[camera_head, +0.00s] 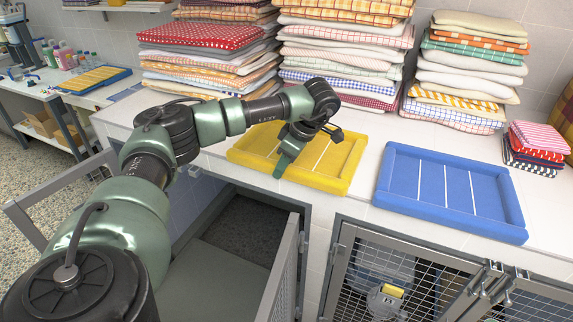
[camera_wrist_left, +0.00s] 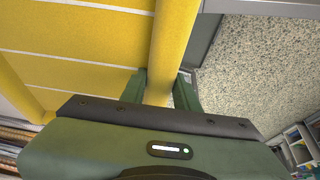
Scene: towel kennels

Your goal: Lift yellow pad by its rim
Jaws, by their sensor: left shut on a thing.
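The yellow pad (camera_head: 330,167) is a rectangular bed with raised rims and white stripes. It lies on the white counter in the head view, near the front edge. My left gripper (camera_head: 283,172) reaches over it and is shut on its front rim. In the left wrist view, the two green fingers of the left gripper (camera_wrist_left: 167,92) stand on either side of the pad's yellow rim (camera_wrist_left: 174,40). The fingertips are partly hidden. My right gripper is not in view.
A blue pad (camera_head: 450,193) lies on the counter to the right. Stacks of folded towels (camera_head: 345,50) line the wall behind. Below the counter are kennels, one with an open mesh door (camera_head: 285,272). A yellow-and-blue pad (camera_head: 95,80) lies far left.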

